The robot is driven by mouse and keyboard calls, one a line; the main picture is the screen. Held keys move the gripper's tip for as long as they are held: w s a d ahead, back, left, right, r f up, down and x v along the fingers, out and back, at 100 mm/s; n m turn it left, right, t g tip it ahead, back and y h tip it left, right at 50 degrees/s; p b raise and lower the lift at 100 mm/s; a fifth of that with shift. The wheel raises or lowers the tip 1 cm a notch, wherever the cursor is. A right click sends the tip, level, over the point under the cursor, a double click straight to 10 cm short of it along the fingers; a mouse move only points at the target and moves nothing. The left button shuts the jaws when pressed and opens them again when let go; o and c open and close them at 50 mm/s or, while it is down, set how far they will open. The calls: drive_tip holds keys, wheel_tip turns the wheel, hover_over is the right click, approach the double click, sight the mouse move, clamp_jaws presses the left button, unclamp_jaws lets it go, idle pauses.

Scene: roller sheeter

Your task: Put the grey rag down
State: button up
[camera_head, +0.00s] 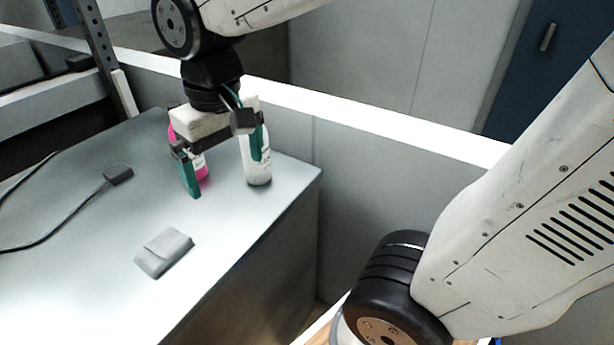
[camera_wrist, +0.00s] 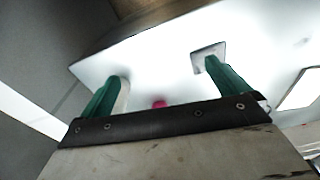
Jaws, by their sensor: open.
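The grey rag (camera_head: 164,252) lies folded flat on the light table (camera_head: 95,225), near its front edge. A grey square patch in the wrist view (camera_wrist: 207,52), beside the tip of the right-hand finger, looks like the same rag. My gripper (camera_head: 225,176) is open and empty, with green fingers spread apart. It is above the table, farther back than the rag and apart from it. In the wrist view, my gripper (camera_wrist: 163,72) has only bare table between its fingertips.
A pink bottle (camera_head: 203,168) and a white bottle (camera_head: 257,172) stand close to my fingers, partly hidden. A low wall (camera_head: 350,130) runs behind the table. The table is clear around the rag.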

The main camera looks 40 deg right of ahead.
drive_tip(key=s+d+m, duration=0.1)
drive_tip(key=s+d, duration=0.6)
drive_tip(key=s, duration=0.4)
drive_tip(key=shift+d+f+m+t, duration=0.25)
drive_tip(key=shift+f+m+t, duration=0.05)
idle(0.5)
drive_tip(key=n+g, duration=0.1)
drive_tip(key=n, duration=0.2)
hover_over(161, 247)
wheel_tip(161, 247, down, 9)
drive_tip(key=shift+w, duration=0.1)
wheel_tip(161, 247, down, 8)
drive_tip(key=shift+r, duration=0.25)
drive_tip(key=c, duration=0.9)
drive_tip(key=shift+o, duration=0.2)
drive_tip(key=shift+r, duration=0.1)
